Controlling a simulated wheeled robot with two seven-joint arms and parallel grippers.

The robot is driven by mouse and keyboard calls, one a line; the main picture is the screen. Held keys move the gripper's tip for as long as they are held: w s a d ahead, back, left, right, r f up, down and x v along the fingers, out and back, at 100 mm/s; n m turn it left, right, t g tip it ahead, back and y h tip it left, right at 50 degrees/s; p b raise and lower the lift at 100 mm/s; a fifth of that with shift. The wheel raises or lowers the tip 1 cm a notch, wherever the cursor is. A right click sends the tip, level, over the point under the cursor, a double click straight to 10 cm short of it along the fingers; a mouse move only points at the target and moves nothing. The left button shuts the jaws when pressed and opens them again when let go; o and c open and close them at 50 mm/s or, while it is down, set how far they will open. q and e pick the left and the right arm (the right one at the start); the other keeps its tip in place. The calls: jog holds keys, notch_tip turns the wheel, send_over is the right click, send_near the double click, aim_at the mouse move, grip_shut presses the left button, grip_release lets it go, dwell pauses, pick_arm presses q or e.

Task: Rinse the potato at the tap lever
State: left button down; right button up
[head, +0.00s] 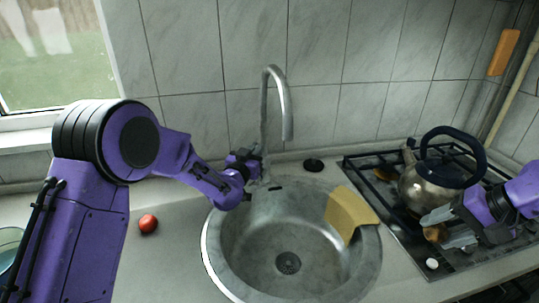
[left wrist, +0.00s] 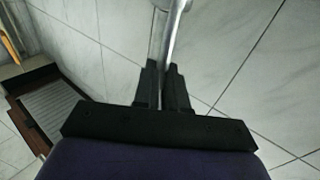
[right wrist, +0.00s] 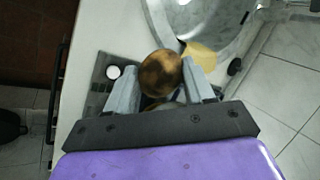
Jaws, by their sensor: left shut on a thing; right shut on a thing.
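The potato (head: 434,232) is brown and sits between the fingers of my right gripper (head: 447,230), over the hob's front left part. The right wrist view shows the potato (right wrist: 160,73) held between both grey fingers. My left gripper (head: 256,166) is at the base of the tap (head: 285,105), beside the back rim of the sink (head: 240,270). In the left wrist view its dark fingers (left wrist: 163,90) are shut around a metal part at the tap; the tap lever itself is mostly hidden by them. No water stream shows below the spout.
A yellow cloth (head: 350,212) hangs over the sink's right rim. A kettle (head: 420,185) stands on the hob (head: 475,258), behind my right gripper. A red tomato (head: 148,223) lies on the left counter. A black disc (head: 313,165) lies behind the sink. The basin is empty.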

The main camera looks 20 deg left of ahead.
pick_arm(q)
jog(key=shift+f, duration=0.15)
pick_arm(e)
jog(key=shift+w+a+f, duration=0.15)
jog(key=shift+a+f, duration=0.2)
jog(key=shift+r, duration=0.15)
pick_arm(q)
jog(key=shift+d, duration=0.1)
dwell(0.5)
jog(key=c, duration=1.2)
grip_release()
jog(key=shift+w, duration=0.1)
jog(key=shift+c, duration=0.2)
jog(key=shift+w, duration=0.15)
pick_arm(e)
jog(key=shift+w, duration=0.2)
